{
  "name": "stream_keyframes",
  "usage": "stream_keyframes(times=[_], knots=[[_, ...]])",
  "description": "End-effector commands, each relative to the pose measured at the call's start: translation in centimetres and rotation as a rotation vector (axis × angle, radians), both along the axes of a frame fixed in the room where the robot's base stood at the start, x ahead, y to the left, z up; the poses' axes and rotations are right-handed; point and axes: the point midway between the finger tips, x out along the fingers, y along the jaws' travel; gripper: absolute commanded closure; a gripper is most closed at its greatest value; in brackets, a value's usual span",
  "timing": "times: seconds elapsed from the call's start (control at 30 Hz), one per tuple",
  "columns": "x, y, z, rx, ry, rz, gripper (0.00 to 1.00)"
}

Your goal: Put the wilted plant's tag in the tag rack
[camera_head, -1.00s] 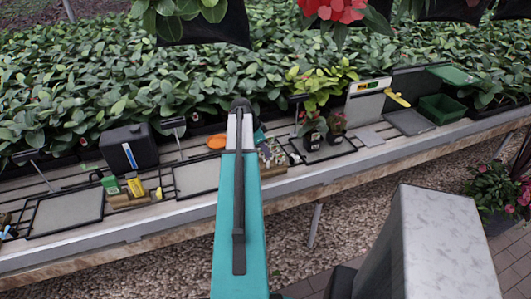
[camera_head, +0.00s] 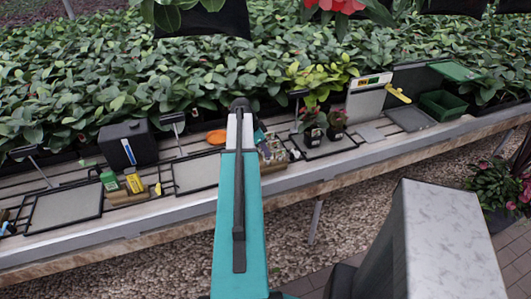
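Two small dark pots with plants stand side by side on a black-rimmed tray (camera_head: 335,149) right of my arm. The left potted plant (camera_head: 312,136) and the right potted plant (camera_head: 336,125) both show dark, reddish leaves and a pale mark on the front. I cannot tell which is wilted, or whether the marks are tags. A wooden holder with small upright pieces (camera_head: 271,152) stands just right of my arm, partly hidden by it; I cannot tell whether it is the tag rack. My teal arm reaches over the bench, and my gripper is not visible beyond its far end.
An orange dish (camera_head: 216,137) is behind my arm. A green crate (camera_head: 441,105) and a white panel (camera_head: 366,102) are at right.

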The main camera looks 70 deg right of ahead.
Motion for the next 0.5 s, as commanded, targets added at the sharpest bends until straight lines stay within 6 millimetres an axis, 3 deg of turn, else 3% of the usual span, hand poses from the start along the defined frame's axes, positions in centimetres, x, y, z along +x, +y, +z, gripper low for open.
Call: stream_keyframes(times=[0.03, 0.17, 0.5], knots=[[0.00, 0.00, 0.00, 0.000, 0.000, 0.000, 1.00], [0.00, 0.00, 0.00, 0.000, 0.000, 0.000, 0.76], [0.01, 0.01, 0.04, 0.000, 0.000, 0.000, 0.75]])
